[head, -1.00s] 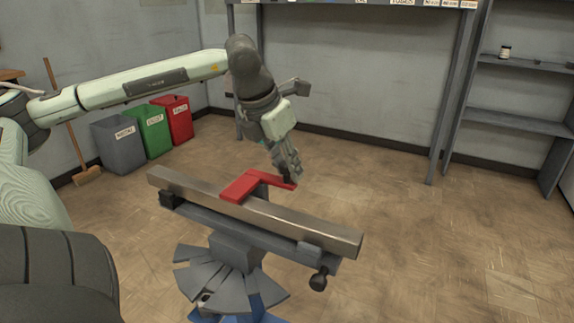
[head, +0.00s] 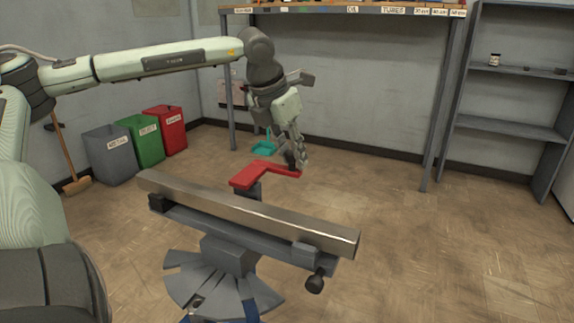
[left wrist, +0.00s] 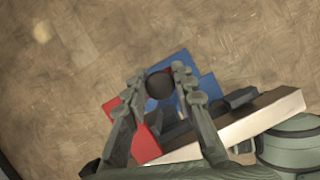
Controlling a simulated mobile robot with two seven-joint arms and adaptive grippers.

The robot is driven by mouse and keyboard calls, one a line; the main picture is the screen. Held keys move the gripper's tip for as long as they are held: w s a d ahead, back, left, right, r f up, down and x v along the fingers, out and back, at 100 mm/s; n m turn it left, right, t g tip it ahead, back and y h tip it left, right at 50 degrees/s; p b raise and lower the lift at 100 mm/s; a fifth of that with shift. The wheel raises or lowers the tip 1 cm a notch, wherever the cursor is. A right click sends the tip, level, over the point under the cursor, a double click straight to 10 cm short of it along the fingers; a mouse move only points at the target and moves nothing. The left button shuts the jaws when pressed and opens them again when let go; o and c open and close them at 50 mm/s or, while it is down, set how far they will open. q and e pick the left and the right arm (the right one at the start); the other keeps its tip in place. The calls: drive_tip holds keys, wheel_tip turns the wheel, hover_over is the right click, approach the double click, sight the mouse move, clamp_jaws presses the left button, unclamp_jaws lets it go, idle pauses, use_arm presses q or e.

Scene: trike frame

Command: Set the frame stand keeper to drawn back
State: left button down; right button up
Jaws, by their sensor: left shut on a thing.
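The keeper (head: 258,174) is a red, L-shaped piece on the far side of the stand (head: 228,253), on a dark post. In the head view it no longer covers the top of the metal bar (head: 240,208); its exact gap from the bar is unclear. My left gripper (head: 298,165) is shut on the dark knob at the keeper's right end. In the left wrist view the round knob (left wrist: 160,85) sits between my left fingers (left wrist: 158,80), with red keeper parts (left wrist: 147,143) beside the bar (left wrist: 250,118). My right gripper is not in view.
A dark clamp knob (head: 315,284) sticks out at the stand's right front. Grey, green (head: 142,141) and red bins stand at the back left by a broom. A teal dustpan (head: 264,148) lies under the back bench. The floor right of the stand is clear.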

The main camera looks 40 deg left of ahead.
use_arm(q)
drive_tip(key=shift+w+r, duration=0.1)
drive_tip(key=shift+r, duration=0.05)
drive_tip(key=c, duration=1.2)
unclamp_jaws()
drive_tip(key=shift+w, duration=0.1)
drive_tip(key=v, duration=1.2)
